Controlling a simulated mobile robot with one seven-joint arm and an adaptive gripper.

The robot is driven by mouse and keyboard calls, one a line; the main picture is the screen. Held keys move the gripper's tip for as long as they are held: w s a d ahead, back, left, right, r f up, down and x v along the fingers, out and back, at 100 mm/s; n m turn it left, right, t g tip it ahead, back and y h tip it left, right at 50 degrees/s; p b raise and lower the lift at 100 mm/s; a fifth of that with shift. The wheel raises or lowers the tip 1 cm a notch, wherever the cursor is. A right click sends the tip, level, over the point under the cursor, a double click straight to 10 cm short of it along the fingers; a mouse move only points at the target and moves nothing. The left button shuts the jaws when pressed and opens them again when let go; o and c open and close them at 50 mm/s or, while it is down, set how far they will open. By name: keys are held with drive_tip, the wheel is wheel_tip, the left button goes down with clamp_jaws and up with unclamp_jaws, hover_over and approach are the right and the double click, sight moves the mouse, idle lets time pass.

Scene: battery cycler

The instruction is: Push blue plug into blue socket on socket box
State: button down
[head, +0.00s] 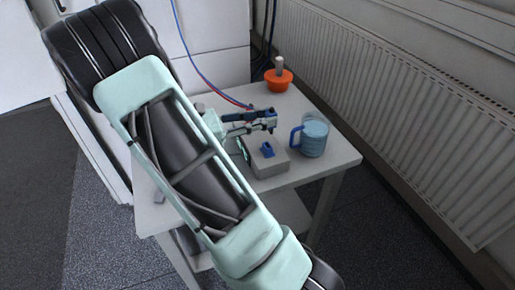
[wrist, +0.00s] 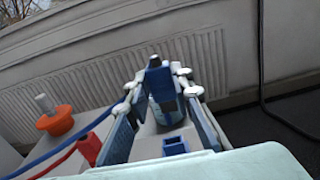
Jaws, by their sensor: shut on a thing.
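My gripper (head: 266,119) is shut on the blue plug (wrist: 160,84), which shows upright between the fingertips in the wrist view. In the head view the gripper is above and behind the socket box (head: 270,168), apart from it. The blue socket (head: 267,149) stands on top of the grey box. In the wrist view the blue socket (wrist: 174,146) shows below the plug, between the fingers. The plug is not in the socket. The fingers hide part of the plug in the head view.
A clear blue mug (head: 314,137) stands close to the right of the box. An orange bowl (head: 279,81) with a pale upright piece stands at the table's back. A red plug (wrist: 90,148) and red and blue cables lie left of the gripper. A radiator (head: 400,100) lines the wall.

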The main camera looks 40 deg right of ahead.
drive_tip(key=shift+w+r+t, duration=0.3)
drive_tip(key=shift+w+r, duration=0.1)
drive_tip(key=shift+r, duration=0.15)
drive_tip(key=shift+n, duration=0.3)
wheel_tip(320, 180, down, 6)
drive_tip(key=b, duration=0.6)
drive_tip(key=shift+r, duration=0.1)
drive_tip(key=shift+p, duration=1.1)
idle(0.7)
drive_tip(key=shift+f, duration=1.55)
idle(2.0)
drive_tip(key=c, duration=1.6)
unclamp_jaws()
drive_tip(key=shift+w+a, duration=0.1)
drive_tip(key=shift+a, duration=0.05)
